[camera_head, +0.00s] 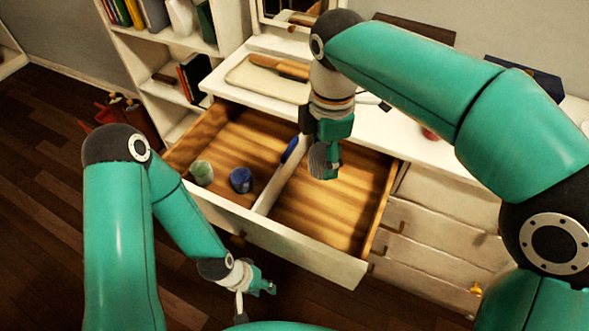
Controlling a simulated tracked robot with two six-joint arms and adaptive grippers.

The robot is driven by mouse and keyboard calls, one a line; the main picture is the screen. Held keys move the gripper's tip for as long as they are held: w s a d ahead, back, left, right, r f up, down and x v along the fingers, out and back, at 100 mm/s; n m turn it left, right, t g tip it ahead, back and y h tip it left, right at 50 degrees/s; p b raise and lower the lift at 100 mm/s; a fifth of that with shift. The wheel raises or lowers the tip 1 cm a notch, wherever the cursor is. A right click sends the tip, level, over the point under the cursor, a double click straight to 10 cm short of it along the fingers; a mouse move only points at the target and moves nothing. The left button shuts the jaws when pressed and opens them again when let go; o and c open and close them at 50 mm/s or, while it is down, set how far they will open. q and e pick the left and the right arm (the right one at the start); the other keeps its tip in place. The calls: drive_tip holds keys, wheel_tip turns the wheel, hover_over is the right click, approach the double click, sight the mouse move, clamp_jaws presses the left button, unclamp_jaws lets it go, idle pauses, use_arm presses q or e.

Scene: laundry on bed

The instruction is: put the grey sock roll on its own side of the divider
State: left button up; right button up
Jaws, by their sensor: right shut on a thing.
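The open drawer (318,257) has a white divider (281,183) running front to back. My right gripper (326,160) points down over the right compartment, close to the divider, and is shut on the grey sock roll (317,160). Part of the roll is hidden by the fingers.
The right compartment floor (330,210) looks bare. A dresser top (365,122) behind the drawer holds a tray (262,82), a brush and a small red item (430,134). A bookshelf (140,60) stands at the back left.

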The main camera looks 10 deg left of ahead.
drive_tip(key=shift+a+f, duration=0.1)
drive_tip(key=shift+f, duration=0.2)
drive_tip(key=shift+n, duration=0.3)
drive_tip(key=shift+f+b, duration=1.4)
drive_tip(key=shift+f, duration=8.25)
drive_tip(key=shift+f, duration=0.15)
drive_tip(key=o, duration=1.1)
drive_tip(key=shift+o, duration=0.2)
wheel_tip(320, 180, up, 12)
drive_tip(key=p, duration=0.1)
drive_tip(key=shift+r, duration=0.25)
